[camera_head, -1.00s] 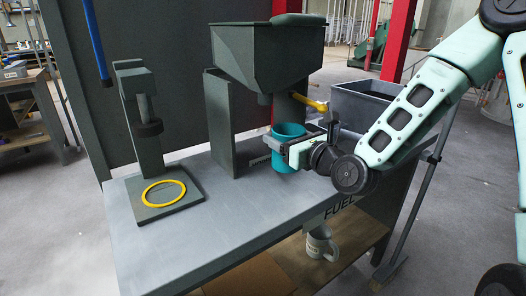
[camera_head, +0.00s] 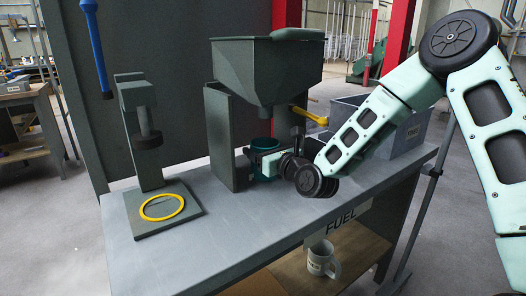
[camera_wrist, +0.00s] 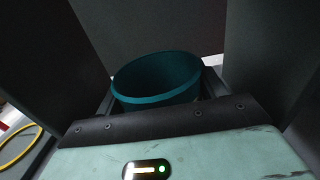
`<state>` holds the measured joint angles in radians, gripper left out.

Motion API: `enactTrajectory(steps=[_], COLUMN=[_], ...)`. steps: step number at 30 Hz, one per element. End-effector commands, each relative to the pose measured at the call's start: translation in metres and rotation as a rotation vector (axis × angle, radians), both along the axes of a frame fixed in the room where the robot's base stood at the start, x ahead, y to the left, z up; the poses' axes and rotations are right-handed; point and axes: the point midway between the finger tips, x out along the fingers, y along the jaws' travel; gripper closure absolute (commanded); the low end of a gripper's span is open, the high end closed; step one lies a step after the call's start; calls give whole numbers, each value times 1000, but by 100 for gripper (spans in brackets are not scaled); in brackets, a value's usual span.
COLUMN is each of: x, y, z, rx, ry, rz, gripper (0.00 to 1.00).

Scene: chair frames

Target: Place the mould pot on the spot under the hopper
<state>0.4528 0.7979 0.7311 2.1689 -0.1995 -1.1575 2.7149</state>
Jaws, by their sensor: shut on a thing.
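The mould pot (camera_head: 263,146) is a teal open-topped cup, upright in the shade below the dark green hopper (camera_head: 266,70). My gripper (camera_head: 268,162) is shut on it from the front right. In the wrist view the pot (camera_wrist: 158,80) sits between my fingers (camera_wrist: 160,105), its rim towards the camera, its inside dark and seemingly empty. The spot beneath the pot is hidden, and I cannot tell whether the pot touches the surface there.
The hopper's side panel (camera_head: 218,140) stands close left of the pot. A yellow lever (camera_head: 310,116) sticks out at right. A press stand with a yellow ring (camera_head: 161,207) is on the bench's left. A grey bin (camera_head: 355,112) stands at right. The bench front (camera_head: 240,235) is clear.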

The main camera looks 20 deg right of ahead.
Motion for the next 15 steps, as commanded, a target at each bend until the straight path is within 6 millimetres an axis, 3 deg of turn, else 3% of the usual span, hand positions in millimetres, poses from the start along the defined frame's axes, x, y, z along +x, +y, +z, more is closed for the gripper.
enactTrajectory(steps=[6,7,8,9,15], x=[0,0,0,0,0], y=[0,0,0,0,0], z=[-3,-3,-2,-2,-2], rx=[1,1,1,0,0], ry=[-1,0,0,0,0], rz=[0,0,0,0,0], gripper=[57,21,13,8,8])
